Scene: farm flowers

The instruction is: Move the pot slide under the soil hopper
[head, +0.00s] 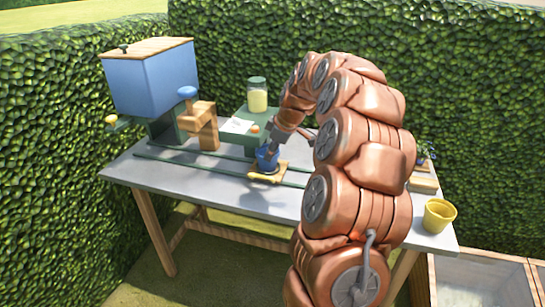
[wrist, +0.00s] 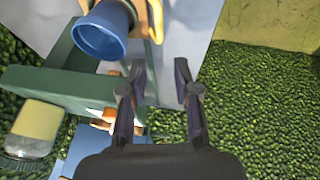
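The pot slide (head: 266,177) is a small yellow-wood carriage on dark green rails (head: 225,169) across the grey table. A blue pot (head: 266,162) stands on it; the pot also shows at the upper left of the wrist view (wrist: 100,32), with part of the slide (wrist: 154,18) beside it. The blue soil hopper (head: 152,80) with a wooden top stands at the table's left end, left of the slide. My gripper (wrist: 160,72) is open and empty, its fingers beside the pot. In the head view my gripper (head: 274,148) overlaps the pot; contact cannot be told.
A green box (head: 240,128) with a paper and an orange knob stands behind the rails, with a yellow-filled jar (head: 257,95) behind. A wooden block (head: 202,125) stands near the hopper. A yellow pot (head: 439,215) is at the right end. The table's front left is clear. Hedges enclose the back.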

